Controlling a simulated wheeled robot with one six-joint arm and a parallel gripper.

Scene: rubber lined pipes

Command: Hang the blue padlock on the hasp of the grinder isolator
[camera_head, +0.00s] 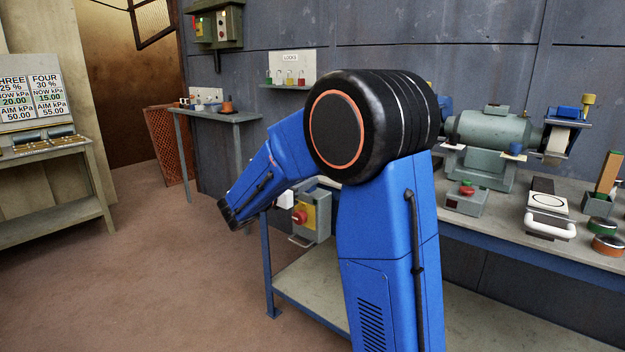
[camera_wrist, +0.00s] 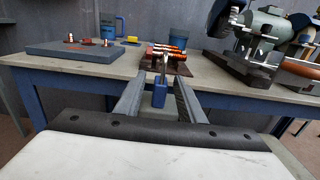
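The blue padlock (camera_wrist: 159,95) is upright between the fingers of my gripper (camera_wrist: 160,84) in the wrist view, with its metal shackle (camera_wrist: 164,66) at the top. The two grey fingers stand apart, and a gap shows on each side of the padlock. The grinder isolator (camera_head: 312,214) is a grey box with a red and yellow switch at the bench's left end. I cannot tell whether the shackle passes through the hasp.
The grinder (camera_head: 492,130) stands on the blue-framed bench (camera_head: 560,252). A locks board (camera_head: 291,64) with several coloured padlocks hangs on the wall. A small table (camera_head: 222,117) stands at the back. The floor (camera_head: 170,250) to the left is open.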

